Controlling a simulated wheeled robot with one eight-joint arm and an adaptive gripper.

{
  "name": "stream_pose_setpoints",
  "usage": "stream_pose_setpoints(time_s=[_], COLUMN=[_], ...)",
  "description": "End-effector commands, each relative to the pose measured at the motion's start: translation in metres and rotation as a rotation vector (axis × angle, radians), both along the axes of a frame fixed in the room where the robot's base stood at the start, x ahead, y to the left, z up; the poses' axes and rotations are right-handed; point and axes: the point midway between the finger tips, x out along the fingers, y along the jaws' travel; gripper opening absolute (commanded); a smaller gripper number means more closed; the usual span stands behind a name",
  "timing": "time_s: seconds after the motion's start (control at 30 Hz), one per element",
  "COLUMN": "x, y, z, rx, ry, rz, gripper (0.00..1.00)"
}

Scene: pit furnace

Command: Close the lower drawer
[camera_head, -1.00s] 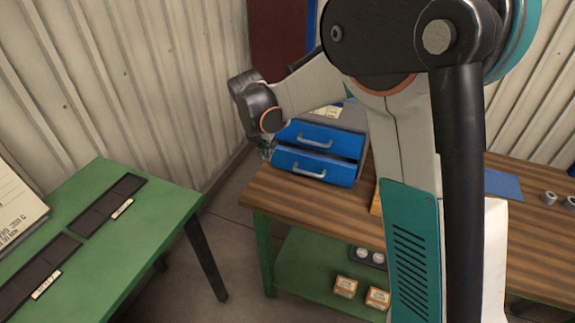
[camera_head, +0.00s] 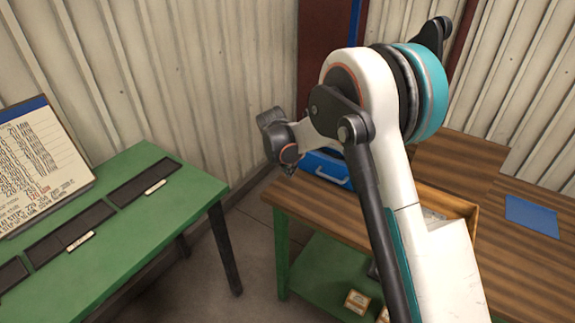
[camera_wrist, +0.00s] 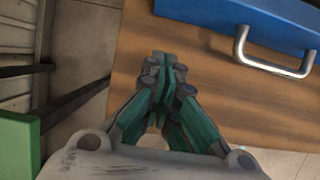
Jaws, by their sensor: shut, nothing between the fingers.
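A blue drawer unit (camera_head: 322,160) stands on the far left part of the wooden workbench, mostly hidden behind my arm in the head view. One blue drawer front with a silver handle (camera_wrist: 270,62) shows at the top right of the wrist view. I cannot tell which drawer it is or how far out it stands. My gripper (camera_wrist: 165,68) is shut and empty over the wooden top, left of and apart from the handle. In the head view my gripper (camera_head: 290,170) is small, dark and near the drawer unit's left side.
The wooden workbench (camera_head: 300,203) has a box (camera_head: 462,205) and a blue sheet (camera_head: 531,216) on it. Small boxes (camera_head: 357,301) lie on its green lower shelf. A green table (camera_head: 150,225) with dark trays stands left, with a floor gap between.

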Motion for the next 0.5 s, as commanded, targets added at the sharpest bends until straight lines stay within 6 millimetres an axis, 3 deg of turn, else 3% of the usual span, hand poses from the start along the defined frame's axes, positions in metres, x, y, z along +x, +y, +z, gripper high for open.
stream_pose_setpoints(time_s=[0.03,0.2,0.5], x=[0.005,0.023,0.033], y=[-0.004,-0.018,-0.024], z=[-0.008,-0.005,-0.003], rx=[0.000,0.001,0.001], ry=[0.000,0.000,0.001], rz=[-0.001,-0.002,0.000], gripper=[0.00,0.00,0.00])
